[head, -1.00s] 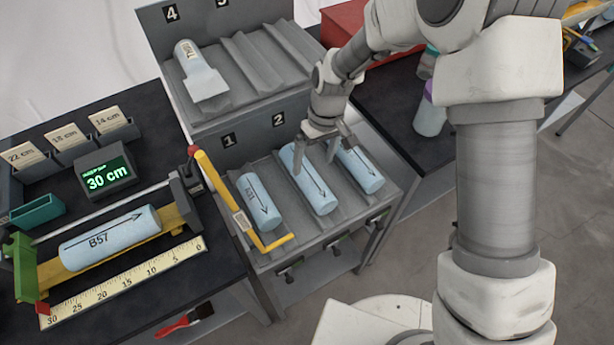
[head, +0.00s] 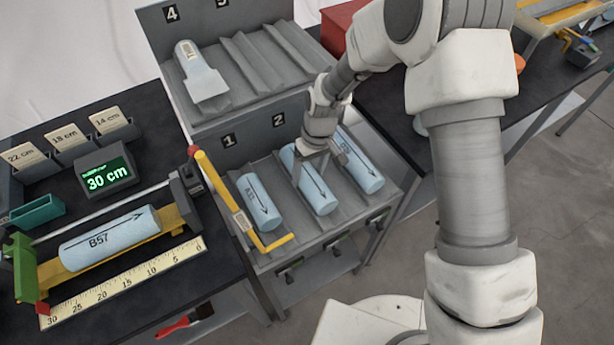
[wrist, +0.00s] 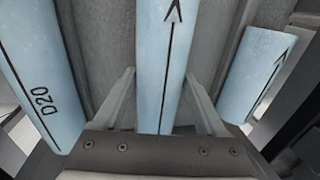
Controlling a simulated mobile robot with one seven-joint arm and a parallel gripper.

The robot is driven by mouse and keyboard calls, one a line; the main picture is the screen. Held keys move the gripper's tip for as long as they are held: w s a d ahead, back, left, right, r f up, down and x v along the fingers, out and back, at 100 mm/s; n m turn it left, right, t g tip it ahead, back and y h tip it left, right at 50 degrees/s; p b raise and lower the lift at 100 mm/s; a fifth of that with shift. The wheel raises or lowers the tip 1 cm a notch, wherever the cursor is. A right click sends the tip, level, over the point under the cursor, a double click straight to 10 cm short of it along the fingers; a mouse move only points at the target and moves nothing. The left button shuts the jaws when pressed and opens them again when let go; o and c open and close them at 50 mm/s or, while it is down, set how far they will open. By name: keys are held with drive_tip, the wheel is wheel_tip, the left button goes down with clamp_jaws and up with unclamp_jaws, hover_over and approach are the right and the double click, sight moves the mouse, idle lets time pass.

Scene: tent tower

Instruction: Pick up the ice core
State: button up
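Three pale blue ice cores lie in the grooves of the grey lower rack: a short left core (head: 258,202), a middle core (head: 319,200) and a right core (head: 368,180). My gripper (head: 318,170) is down over the middle core. In the wrist view, its two fingers stand on either side of the middle core (wrist: 165,60), close to its edges; contact cannot be made out. The core marked D20 (wrist: 35,75) is on the left there, the short core (wrist: 257,75) on the right. The middle core's label is hidden.
Another core, B57 (head: 110,238), lies in the yellow measuring cradle at left, by a display (head: 107,178) reading 30 cm. A yellow bar (head: 225,190) stands beside the short core. The upper rack (head: 270,65) holds a pale tagged object (head: 200,75) and has empty grooves.

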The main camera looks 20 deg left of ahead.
drive_tip(key=shift+r, duration=0.1)
clamp_jaws()
